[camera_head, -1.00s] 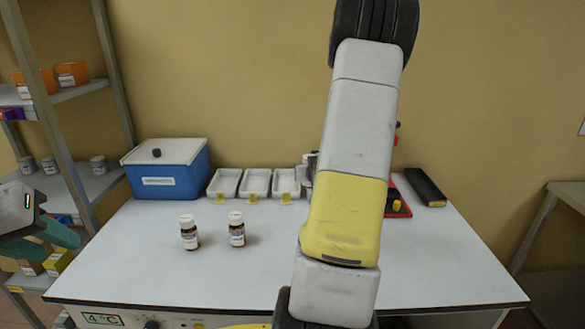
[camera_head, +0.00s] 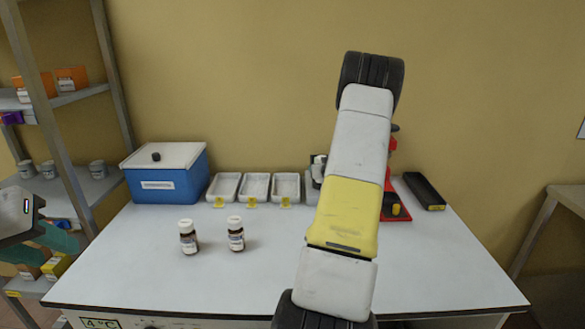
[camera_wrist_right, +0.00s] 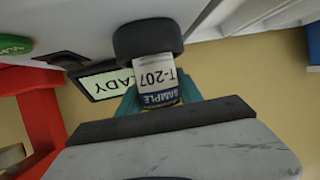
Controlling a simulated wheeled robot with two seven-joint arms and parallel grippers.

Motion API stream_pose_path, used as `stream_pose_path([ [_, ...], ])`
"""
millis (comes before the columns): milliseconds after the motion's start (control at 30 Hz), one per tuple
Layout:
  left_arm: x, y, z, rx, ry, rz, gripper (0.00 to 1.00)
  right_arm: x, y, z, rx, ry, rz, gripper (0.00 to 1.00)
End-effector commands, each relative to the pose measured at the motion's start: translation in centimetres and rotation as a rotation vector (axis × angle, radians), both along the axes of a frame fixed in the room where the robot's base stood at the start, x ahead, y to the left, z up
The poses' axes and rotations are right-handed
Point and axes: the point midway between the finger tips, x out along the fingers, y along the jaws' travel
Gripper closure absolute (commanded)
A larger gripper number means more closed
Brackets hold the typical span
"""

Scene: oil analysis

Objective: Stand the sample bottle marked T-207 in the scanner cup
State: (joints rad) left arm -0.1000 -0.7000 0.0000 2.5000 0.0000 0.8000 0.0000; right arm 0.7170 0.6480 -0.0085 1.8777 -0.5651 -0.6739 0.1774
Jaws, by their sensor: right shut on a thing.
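The sample bottle (camera_wrist_right: 157,80), its label reading SAMPLE and T-207, is between the teal fingers of my right gripper (camera_wrist_right: 158,102) in the right wrist view, which is upside down. The gripper is shut on it. The bottle's lower end meets a dark round cup (camera_wrist_right: 148,38), whose rim hides its base; I cannot tell whether it is fully seated. The scanner's screen (camera_wrist_right: 105,80) is beside it, partly covered, showing "ADY". In the head view my right arm hides its gripper and the bottle. My left gripper (camera_head: 58,239) is at the left edge, partly cut off.
Two brown bottles with white caps (camera_head: 188,237) (camera_head: 236,234) stand on the bench (camera_head: 150,270). Behind are white trays (camera_head: 255,187) and a blue box (camera_head: 165,183). The bench's front right is clear.

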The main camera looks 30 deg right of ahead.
Motion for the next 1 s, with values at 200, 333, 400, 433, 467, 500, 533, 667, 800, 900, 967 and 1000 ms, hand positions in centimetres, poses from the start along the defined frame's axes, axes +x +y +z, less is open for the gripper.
stream_pose_path([
  [200,0.0,0.0,0.0,0.0,0.0,0.0,0.64,0.02,-0.04,0.01,-0.001,-0.003,-0.001,1.0],
  [333,0.0,0.0,0.0,0.0,0.0,0.0,0.64,0.01,-0.03,-0.34,-0.001,-0.001,-0.001,1.0],
  [400,0.0,0.0,0.0,0.0,0.0,0.0,0.64,0.0,-0.04,-0.56,0.0,-0.002,-0.001,1.0],
  [433,0.0,0.0,0.0,0.0,0.0,0.0,0.64,0.01,-0.04,-0.65,0.0,-0.002,-0.001,1.0],
  [467,0.0,0.0,0.0,0.0,0.0,0.0,0.64,-0.01,-0.04,-0.69,0.0,-0.002,-0.001,0.56],
  [500,0.0,0.0,0.0,0.0,0.0,0.0,0.64,0.0,-0.05,-0.64,0.0,-0.002,-0.001,0.48],
  [533,0.0,0.0,0.0,0.0,0.0,0.0,0.64,-0.01,-0.05,-0.64,0.0,-0.002,-0.001,0.42],
  [667,0.0,0.0,0.0,0.0,0.0,0.0,0.64,-0.01,-0.05,-0.64,-0.001,-0.002,-0.001,0.36],
  [800,0.0,0.0,0.0,0.0,0.0,0.0,0.64,-0.01,-0.04,-0.63,-0.001,-0.002,-0.001,0.36],
  [900,0.0,0.0,0.0,0.0,0.0,0.0,0.64,-0.01,-0.05,-0.47,-0.001,-0.002,-0.001,0.36],
  [967,0.0,0.0,0.0,0.0,0.0,0.0,0.64,0.0,-0.05,-0.06,-0.002,-0.002,-0.001,0.36],
  [1000,0.0,0.0,0.0,0.0,0.0,0.0,0.64,-0.19,-0.03,0.24,-0.003,-0.002,-0.001,0.36],
])
